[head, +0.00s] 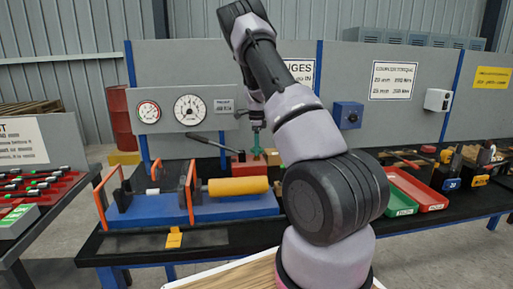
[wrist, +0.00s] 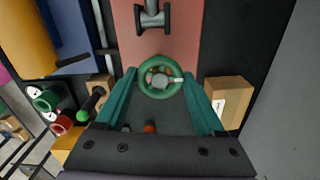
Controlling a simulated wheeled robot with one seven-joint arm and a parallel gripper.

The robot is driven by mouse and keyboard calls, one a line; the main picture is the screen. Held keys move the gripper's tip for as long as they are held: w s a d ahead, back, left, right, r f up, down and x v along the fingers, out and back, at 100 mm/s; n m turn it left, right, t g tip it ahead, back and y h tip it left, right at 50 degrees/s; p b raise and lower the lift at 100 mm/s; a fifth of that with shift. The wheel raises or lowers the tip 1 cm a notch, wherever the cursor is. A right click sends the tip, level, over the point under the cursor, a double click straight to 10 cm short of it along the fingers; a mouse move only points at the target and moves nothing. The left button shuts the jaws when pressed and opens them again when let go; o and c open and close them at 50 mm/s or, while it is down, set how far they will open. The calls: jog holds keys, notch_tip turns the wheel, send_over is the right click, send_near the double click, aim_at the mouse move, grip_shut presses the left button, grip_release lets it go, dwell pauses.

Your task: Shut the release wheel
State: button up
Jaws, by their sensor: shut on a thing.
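The release wheel (wrist: 160,60) is a small green ring with a grey hub, seen from above in the wrist view. It sits at the end of the red pump base (wrist: 188,42). My gripper (wrist: 160,86) has its two teal fingers on either side of the wheel, shut on its rim. In the head view my gripper (head: 257,150) points down at the red pump (head: 246,167), behind the yellow cylinder. The wheel is too small and covered there to make out clearly.
A yellow cylinder (head: 238,186) lies on the blue test bench (head: 200,206) left of my gripper. A pump handle (head: 207,142) rises nearby. A cardboard box (wrist: 228,98) stands right of the wheel. Green and red trays (head: 418,188) lie to the right.

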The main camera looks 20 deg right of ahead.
jog(key=shift+m, duration=0.5)
jog(key=o, duration=1.4)
jog(key=shift+c, duration=0.2)
jog(key=shift+r, duration=0.1)
notch_tip(320, 180, up, 11)
